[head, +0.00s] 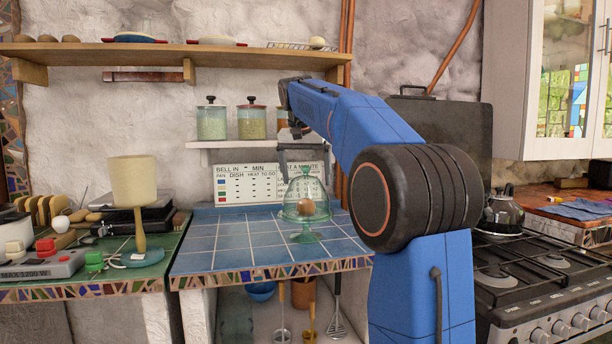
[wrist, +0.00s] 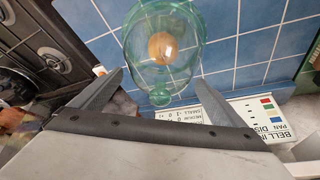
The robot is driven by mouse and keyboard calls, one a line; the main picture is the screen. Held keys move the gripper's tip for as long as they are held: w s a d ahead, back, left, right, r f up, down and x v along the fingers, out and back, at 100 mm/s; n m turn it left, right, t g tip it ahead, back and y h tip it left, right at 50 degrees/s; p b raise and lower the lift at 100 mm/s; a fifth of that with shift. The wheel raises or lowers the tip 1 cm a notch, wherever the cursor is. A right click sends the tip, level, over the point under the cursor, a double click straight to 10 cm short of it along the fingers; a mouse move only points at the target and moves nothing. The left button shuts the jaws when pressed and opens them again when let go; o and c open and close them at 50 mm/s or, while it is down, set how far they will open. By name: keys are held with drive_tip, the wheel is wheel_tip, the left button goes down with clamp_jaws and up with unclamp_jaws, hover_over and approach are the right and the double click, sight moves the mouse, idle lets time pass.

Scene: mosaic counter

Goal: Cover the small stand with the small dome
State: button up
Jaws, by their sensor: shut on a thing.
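The small dome (head: 305,188) is clear green glass with a knob on top. It is upright over the small stand (head: 305,237), a green glass footed piece on the blue tiles. A round tan thing (head: 306,207) shows through the glass, inside the dome. My gripper (head: 297,161) is at the dome's top, shut on it. In the wrist view the dome (wrist: 145,22) and its knob lie between my two fingers (wrist: 159,74). The dome's rim is at the stand's plate; I cannot tell whether it touches.
The blue tiled counter (head: 215,245) is clear around the stand. A sign board (head: 240,184) stands behind. A cream goblet-shaped lamp (head: 135,185) is at left, a stove (head: 540,270) at right. A white shelf (head: 220,144) with jars is above the board.

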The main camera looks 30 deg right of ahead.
drive_tip(key=o, duration=0.9)
drive_tip(key=shift+r, duration=0.1)
drive_tip(key=v, duration=1.7)
drive_tip(key=shift+r, duration=0.1)
drive_tip(key=shift+s, duration=0.1)
drive_tip(key=s+a+f+n+y, duration=0.1)
drive_tip(key=s+a+f+n, duration=0.2)
drive_tip(key=s+f, duration=0.8)
drive_tip(key=s+a+f+n+t+y, duration=0.1)
drive_tip(key=s+a+f+n, duration=0.2)
drive_tip(key=s+f, duration=0.9)
drive_tip(key=s+a+f+n+y, duration=0.1)
drive_tip(key=s+a+f+n, duration=0.2)
drive_tip(key=f, duration=2.4)
drive_tip(key=shift+s+a+t, duration=0.1)
drive_tip(key=shift+s+a, duration=0.7)
drive_tip(key=shift+s, duration=0.7)
drive_tip(key=shift+s+a+t, duration=0.1)
drive_tip(key=shift+s+a, duration=0.75)
drive_tip(key=shift+s, duration=0.6)
drive_tip(key=shift+s+a+t, duration=0.1)
drive_tip(key=shift+s+a, duration=0.7)
drive_tip(key=shift+s, duration=0.7)
